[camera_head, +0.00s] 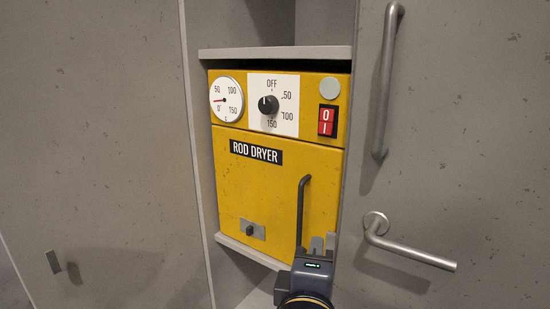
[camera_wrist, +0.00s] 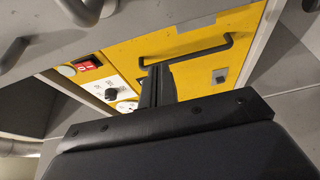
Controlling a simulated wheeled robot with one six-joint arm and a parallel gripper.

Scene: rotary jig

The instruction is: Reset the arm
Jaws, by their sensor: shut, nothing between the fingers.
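My gripper (camera_head: 323,243) is at the bottom of the head view, in front of the lower right part of a yellow rod dryer (camera_head: 262,190). In the wrist view my gripper (camera_wrist: 157,70) points up the picture with its dark fingers together and nothing between them. The dryer's door has a dark bar handle (camera_head: 300,215), just left of my gripper in the head view; the handle (camera_wrist: 185,57) also shows in the wrist view near the fingertips. I cannot tell whether they touch.
The dryer panel has a gauge (camera_head: 226,99), a knob (camera_head: 268,104) and a red switch (camera_head: 327,121). A small latch (camera_head: 252,229) is low on its closed door. Grey cabinet walls surround it. A bar handle (camera_head: 386,80) and a lever handle (camera_head: 400,245) stick out at right.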

